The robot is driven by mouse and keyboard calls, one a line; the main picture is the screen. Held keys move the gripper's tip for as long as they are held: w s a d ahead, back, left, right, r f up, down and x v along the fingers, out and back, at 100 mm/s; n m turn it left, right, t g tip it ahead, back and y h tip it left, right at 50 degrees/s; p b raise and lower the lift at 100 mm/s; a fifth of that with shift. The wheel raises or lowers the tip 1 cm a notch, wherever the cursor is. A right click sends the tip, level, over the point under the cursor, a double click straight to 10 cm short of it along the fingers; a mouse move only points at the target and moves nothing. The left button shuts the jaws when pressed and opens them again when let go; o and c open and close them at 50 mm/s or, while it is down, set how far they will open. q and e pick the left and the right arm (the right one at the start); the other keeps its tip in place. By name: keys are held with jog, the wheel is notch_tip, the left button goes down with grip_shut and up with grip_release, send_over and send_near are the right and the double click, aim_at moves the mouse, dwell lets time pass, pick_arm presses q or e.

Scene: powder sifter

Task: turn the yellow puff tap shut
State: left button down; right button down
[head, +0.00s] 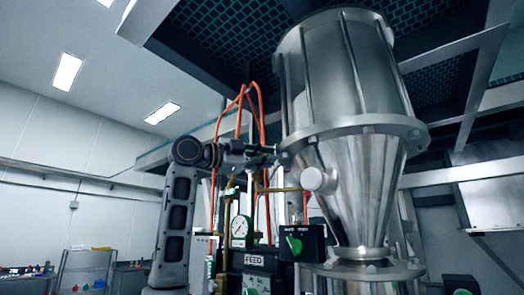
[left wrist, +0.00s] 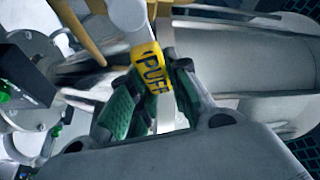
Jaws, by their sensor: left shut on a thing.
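The yellow puff tap (left wrist: 149,66), with PUFF lettered on its handle, shows in the left wrist view between green finger pads. My left gripper (left wrist: 150,98) is shut on this handle, one pad on each side. In the head view my left gripper (head: 268,156) reaches in from the left at the height of the hopper's cone. There I cannot make out the tap, and the gripper seems to cover it. My right gripper is in neither view.
A large steel hopper (head: 345,75) stands right of the gripper. Orange hoses (head: 240,112), a pressure gauge (head: 241,228) and a black box with a green knob (head: 297,243) are close by. A wire shelf (head: 84,268) stands far left.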

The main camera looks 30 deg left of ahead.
pick_arm(q)
jog(key=shift+d+f+m+g, duration=0.15)
jog(key=shift+f+m+g, duration=0.4)
jog(key=shift+m, duration=0.55)
jog(key=shift+d+f+m+g, duration=0.1)
jog(key=shift+f+m+g, duration=0.15)
jog(key=shift+f+m, duration=0.7)
jog(key=shift+r+m+y, duration=0.1)
jog(key=shift+m+y, duration=0.15)
jog(key=shift+y, duration=0.05)
jog(key=c, duration=1.3)
grip_release()
jog(key=shift+v, duration=6.05)
